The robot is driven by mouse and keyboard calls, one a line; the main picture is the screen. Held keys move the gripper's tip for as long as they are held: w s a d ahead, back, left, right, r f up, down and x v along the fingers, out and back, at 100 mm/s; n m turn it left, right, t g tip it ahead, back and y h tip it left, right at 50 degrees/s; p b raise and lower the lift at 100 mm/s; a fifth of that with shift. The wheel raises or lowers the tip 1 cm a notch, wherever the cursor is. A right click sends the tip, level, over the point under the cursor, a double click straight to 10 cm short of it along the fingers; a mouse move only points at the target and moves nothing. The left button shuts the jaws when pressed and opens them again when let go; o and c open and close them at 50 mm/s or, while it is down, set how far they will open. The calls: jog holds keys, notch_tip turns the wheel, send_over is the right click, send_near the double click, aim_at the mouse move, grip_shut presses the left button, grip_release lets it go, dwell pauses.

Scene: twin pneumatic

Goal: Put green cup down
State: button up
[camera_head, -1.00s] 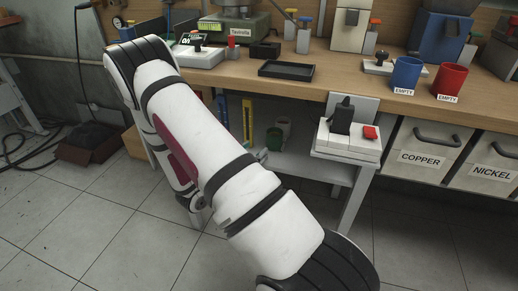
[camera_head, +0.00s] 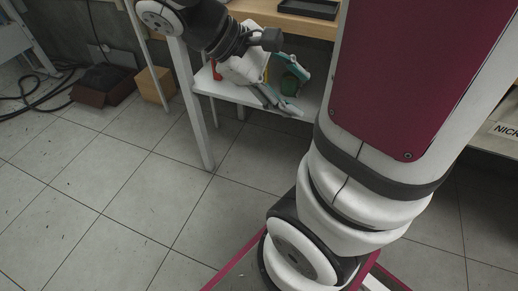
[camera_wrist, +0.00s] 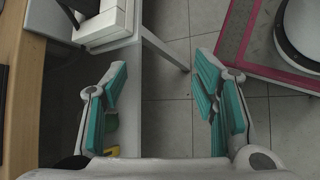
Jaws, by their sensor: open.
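Whether the cup touches a finger cannot be told.
The wooden bench top (camera_head: 275,17) with a black tray (camera_head: 308,8) is above the shelf. A table leg (camera_head: 192,105) stands left of my gripper. A white switch box (camera_wrist: 105,22) is at the wrist view's upper left.

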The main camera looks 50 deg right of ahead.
jog(key=s+a+m+t+y, duration=0.1)
jog(key=s+a+t+y, duration=0.2)
jog(key=a, duration=0.5)
jog(key=s+a+r+m+t+y, duration=0.1)
jog(key=s+a+t+y, duration=0.2)
jog(key=a, duration=0.4)
jog(key=shift+s+a+r+m+y, duration=0.2)
jog(key=shift+s+a+m+y, duration=0.2)
jog(key=shift+s+y, duration=0.5)
jog(key=shift+s, duration=0.1)
notch_tip(320, 180, up, 33)
jog(key=t+p, duration=0.4)
jog(key=p, duration=2.7)
jog(key=shift+d, duration=0.3)
